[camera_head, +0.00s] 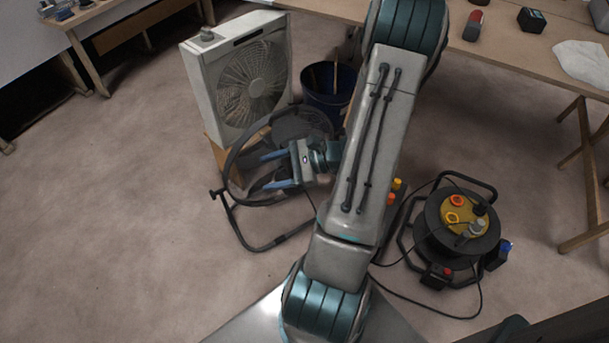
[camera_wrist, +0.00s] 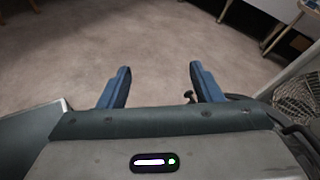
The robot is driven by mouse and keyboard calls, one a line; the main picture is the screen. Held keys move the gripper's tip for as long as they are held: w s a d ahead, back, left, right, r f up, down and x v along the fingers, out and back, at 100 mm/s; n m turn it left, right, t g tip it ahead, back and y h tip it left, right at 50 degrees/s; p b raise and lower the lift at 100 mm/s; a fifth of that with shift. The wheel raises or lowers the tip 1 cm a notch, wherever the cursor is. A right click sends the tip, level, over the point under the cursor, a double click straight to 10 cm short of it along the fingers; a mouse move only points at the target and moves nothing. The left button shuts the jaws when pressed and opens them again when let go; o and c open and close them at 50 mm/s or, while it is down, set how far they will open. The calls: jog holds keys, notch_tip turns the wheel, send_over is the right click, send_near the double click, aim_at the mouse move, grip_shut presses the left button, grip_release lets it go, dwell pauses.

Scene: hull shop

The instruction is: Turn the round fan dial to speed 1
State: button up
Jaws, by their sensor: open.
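A white box fan (camera_head: 200,85) stands on the left of the head view, its round grille facing right. A small grey round dial (camera_head: 207,35) sits on its top, near the left end. The dial's setting is too small to read. My gripper (camera_head: 266,170) is open and empty, its two blue fingers apart. It is lower than the dial and to its right, in front of a black round floor fan (camera_head: 236,207). In the wrist view my gripper (camera_wrist: 160,78) has only bare floor between its fingers. I cannot make out the dial there.
The black fan's tubular stand surrounds my gripper closely. A dark blue bucket (camera_head: 328,100) stands behind it. A cable reel (camera_head: 455,225) with loose cable lies right of my arm. A workbench (camera_head: 500,45) fills the upper right. The floor at left is clear.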

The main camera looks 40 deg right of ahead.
jog(key=s+d+f+m+t+h+b, duration=0.2)
jog(key=d+f+m+t+h+b, duration=0.3)
jog(key=d+f+m, duration=0.5)
jog(key=s+d+f+m+t+h+b, duration=0.25)
jog(key=d+f+m+t+h, duration=0.25)
jog(key=d+f+m+h, duration=0.45)
jog(key=w+n+b, duration=0.1)
jog(key=w, duration=0.3)
jog(key=w+a+f+y+b, duration=0.1)
jog(key=w, duration=0.4)
jog(key=w+n+y+b, duration=0.1)
jog(key=w, duration=0.4)
jog(key=shift+a+f+n+b, duration=0.3)
jog(key=shift+n+b, duration=0.05)
jog(key=shift+b, duration=0.05)
jog(key=shift+c, duration=0.3)
jog(key=c, duration=0.9)
